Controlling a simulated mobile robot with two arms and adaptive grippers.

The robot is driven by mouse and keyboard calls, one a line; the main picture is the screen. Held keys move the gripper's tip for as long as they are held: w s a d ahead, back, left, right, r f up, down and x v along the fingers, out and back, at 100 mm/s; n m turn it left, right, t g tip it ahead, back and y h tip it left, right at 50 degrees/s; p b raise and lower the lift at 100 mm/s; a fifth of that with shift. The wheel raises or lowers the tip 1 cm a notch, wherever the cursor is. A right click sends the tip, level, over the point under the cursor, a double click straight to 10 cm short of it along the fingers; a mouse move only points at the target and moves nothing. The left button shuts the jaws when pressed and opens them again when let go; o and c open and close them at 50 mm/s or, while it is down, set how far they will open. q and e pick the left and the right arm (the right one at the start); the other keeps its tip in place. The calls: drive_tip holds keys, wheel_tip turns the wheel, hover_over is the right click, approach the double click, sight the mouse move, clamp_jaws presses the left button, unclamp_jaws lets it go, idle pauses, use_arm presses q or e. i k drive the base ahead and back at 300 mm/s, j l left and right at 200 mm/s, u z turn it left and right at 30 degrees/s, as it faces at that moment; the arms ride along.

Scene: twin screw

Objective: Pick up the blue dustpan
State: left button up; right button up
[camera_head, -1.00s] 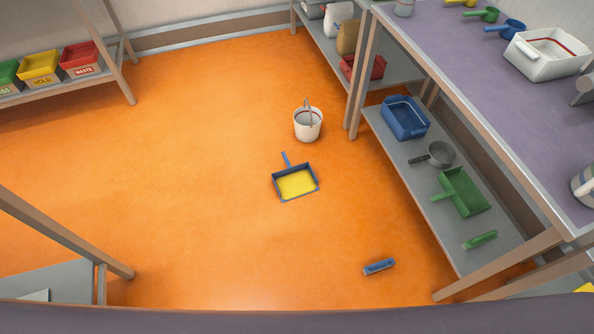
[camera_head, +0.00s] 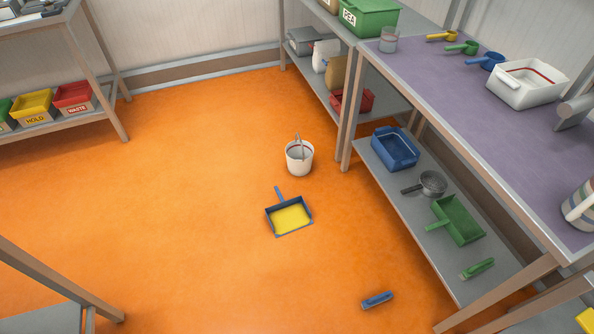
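The blue dustpan (camera_head: 274,230) lies flat on the orange floor near the middle of the head view. Its blue handle (camera_head: 279,194) points away toward the back, and a yellow layer (camera_head: 291,220) covers the inside of its pan. A blue brush (camera_head: 377,300) lies on the floor to the right and nearer. Neither of my grippers shows in the head view.
A white bucket (camera_head: 299,161) stands on the floor just behind the dustpan. A workbench (camera_head: 450,105) with a lower shelf (camera_head: 411,221) runs along the right; a green dustpan (camera_head: 458,220) lies on that shelf. Open floor (camera_head: 160,200) extends to the left.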

sight(287, 217)
drive_tip(key=i+j+z, duration=0.1)
drive_tip(key=i, duration=0.3)
drive_tip(key=i+j+z, duration=0.15)
drive_tip(key=i, duration=0.3)
drive_tip(key=i+j+z, duration=0.1)
drive_tip(key=i+j, duration=0.2)
drive_tip(key=i, duration=0.1)
